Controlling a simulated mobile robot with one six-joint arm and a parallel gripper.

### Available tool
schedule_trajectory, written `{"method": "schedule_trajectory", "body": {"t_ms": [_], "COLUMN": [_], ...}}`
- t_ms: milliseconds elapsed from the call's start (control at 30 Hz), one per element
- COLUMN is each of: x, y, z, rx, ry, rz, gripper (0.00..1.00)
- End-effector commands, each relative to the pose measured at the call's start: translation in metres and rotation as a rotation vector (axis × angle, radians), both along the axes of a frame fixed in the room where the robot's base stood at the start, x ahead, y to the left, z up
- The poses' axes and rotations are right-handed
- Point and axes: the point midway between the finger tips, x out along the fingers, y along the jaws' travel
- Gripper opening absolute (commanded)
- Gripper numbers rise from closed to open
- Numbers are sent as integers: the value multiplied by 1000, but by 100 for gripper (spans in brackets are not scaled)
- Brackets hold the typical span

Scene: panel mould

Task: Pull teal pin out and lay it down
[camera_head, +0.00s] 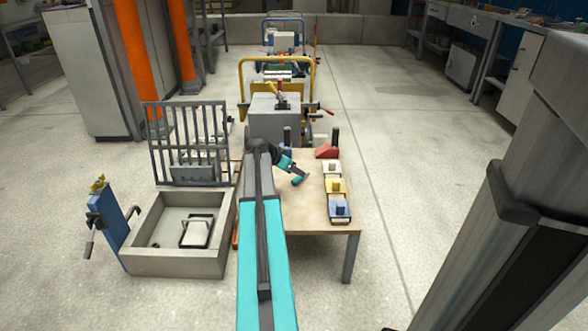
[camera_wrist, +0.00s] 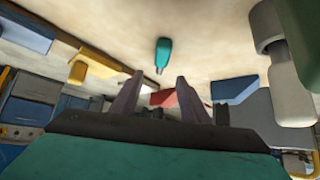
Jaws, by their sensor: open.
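The teal pin (camera_wrist: 163,52) has a teal grip and a short grey tip. In the wrist view it lies on the pale tabletop, apart from my fingers, with its tip towards them in the picture. My gripper (camera_wrist: 160,82) has its two dark fingers spread, with nothing between them. In the head view my gripper (camera_head: 304,173) is low over the wooden table (camera_head: 310,213), left of the row of small trays. There, the pin is hard to tell from my own teal wrist parts.
White, yellow (camera_head: 336,187) and blue (camera_head: 340,209) trays with blocks line the table's right side. A red wedge (camera_head: 327,152) and dark posts stand at its far end. A grey open-topped mould (camera_head: 170,262) and barred frame (camera_head: 188,135) stand left. Bare tabletop lies in front.

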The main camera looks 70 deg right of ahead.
Motion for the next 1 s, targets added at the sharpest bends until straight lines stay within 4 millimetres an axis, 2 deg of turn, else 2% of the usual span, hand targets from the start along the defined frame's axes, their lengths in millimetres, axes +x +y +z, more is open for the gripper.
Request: {"method": "schedule_trajectory", "body": {"t_ms": [167,367,1000], "x": [1,6,36], "y": [3,14,76], "z": [3,17,87], "rx": [0,0,-1], "ry": [0,-1,0], "rz": [0,1,1], "gripper": [42,42,42]}}
